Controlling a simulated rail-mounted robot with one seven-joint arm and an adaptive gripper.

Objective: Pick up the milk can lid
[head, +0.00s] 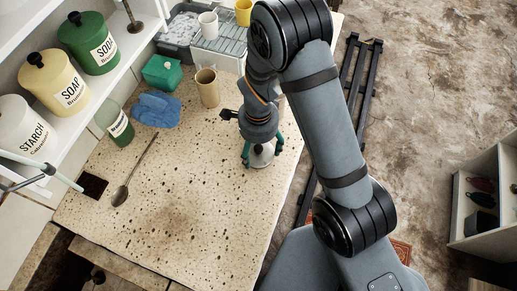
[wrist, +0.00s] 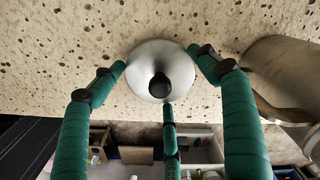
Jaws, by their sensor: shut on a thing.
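The milk can lid (head: 262,160) is a round, pale metal lid at the right part of the speckled stone top. In the wrist view the lid (wrist: 147,56) shows as a silver disc with a black knob in its middle. My gripper (head: 262,153) is above it, with its green fingers around the lid. In the wrist view two fingertips of my gripper (wrist: 161,76) are at the lid's left and right edges, and a third is below it. The gripper is shut on the lid. Whether the lid touches the stone is hard to tell.
A tan cup (head: 207,90), a blue cloth (head: 157,109), a green box (head: 163,72), a green bottle (head: 120,128) and a spoon (head: 121,194) are on the stone top (head: 185,225). A grey tray (head: 183,30) is at the back. The front middle is clear.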

